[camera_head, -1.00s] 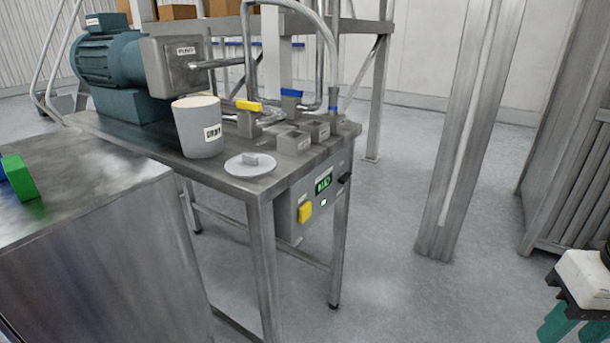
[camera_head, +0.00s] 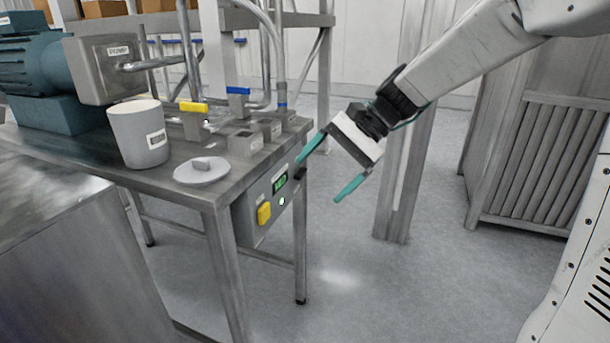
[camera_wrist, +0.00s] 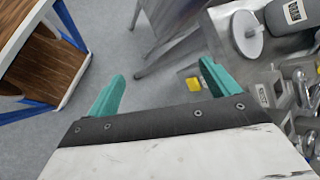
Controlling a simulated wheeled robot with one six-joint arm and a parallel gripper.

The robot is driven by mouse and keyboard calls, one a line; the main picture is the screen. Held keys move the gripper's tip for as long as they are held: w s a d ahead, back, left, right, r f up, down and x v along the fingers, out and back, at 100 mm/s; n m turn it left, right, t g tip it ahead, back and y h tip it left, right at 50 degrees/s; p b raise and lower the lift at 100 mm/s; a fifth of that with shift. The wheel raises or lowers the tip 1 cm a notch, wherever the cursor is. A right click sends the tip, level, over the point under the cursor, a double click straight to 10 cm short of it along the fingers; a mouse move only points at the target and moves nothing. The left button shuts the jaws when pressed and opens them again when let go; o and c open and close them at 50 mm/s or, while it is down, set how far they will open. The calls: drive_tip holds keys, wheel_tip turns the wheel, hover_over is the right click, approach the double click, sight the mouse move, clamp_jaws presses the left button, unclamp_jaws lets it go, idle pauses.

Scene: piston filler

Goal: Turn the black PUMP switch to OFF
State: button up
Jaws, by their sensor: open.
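The black PUMP switch (camera_head: 300,173) shows as a small dark knob at the right end of the grey control box (camera_head: 247,217) under the table's edge. Which way it points is too small to tell. My gripper (camera_head: 321,179) is open and empty, just right of the switch. Its upper teal finger overlaps the box's right end in the head view; I cannot tell if it touches. In the wrist view my gripper (camera_wrist: 162,71) has its fingers spread wide, with the yellow switch (camera_wrist: 193,84) beside the right finger. I cannot make out the black switch there.
On the steel table (camera_head: 95,155) stand a white cup (camera_head: 138,135), a round lid (camera_head: 201,171) and valves. Open floor lies right of the table, before a post (camera_head: 408,190).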

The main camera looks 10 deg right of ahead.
drive_tip(key=w+f+m+t+y, duration=0.1)
drive_tip(key=w+f+m+y, duration=0.2)
drive_tip(key=w, duration=0.7)
drive_tip(key=m+t+y, duration=0.3)
drive_tip(key=m+t, duration=0.7)
drive_tip(key=m, duration=0.4)
approach(304, 173)
drive_tip(key=x, duration=0.9)
drive_tip(key=shift+w+a+f, duration=0.1)
drive_tip(key=shift+w+f, duration=0.05)
drive_tip(key=shift+w, duration=0.15)
drive_tip(key=c, duration=1)
